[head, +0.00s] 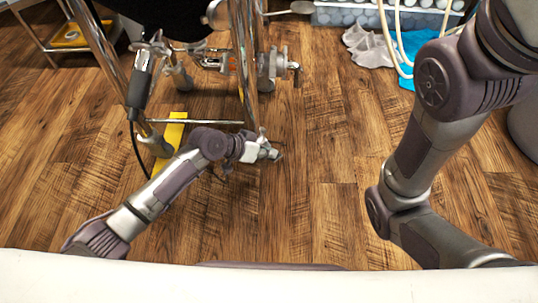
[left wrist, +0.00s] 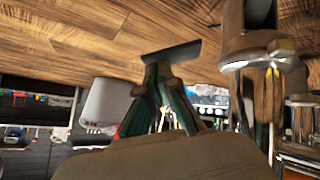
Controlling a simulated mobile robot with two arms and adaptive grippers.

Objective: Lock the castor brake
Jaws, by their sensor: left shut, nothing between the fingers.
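A chrome frame (head: 246,60) stands on the floor, and the lower end of its right leg is close behind my left gripper (head: 273,154). That gripper is low near the floor, shut and empty. In the left wrist view its fingers (left wrist: 170,56) meet at a dark flat tip. A chrome leg end with a fitting (left wrist: 258,50) shows to the right of the fingers, apart from them in that picture. I cannot clearly make out the castor wheel or its brake lever; the gripper hides part of that spot in the head view. My right gripper is out of view.
A yellow object (head: 172,132) lies by the frame's left leg. Valves and pipe fittings (head: 270,62) hang on the frame. Grey gloves (head: 368,45), a blue cloth (head: 418,45) and pale hoses lie at the back right. The wooden floor (head: 318,180) right of the gripper is clear.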

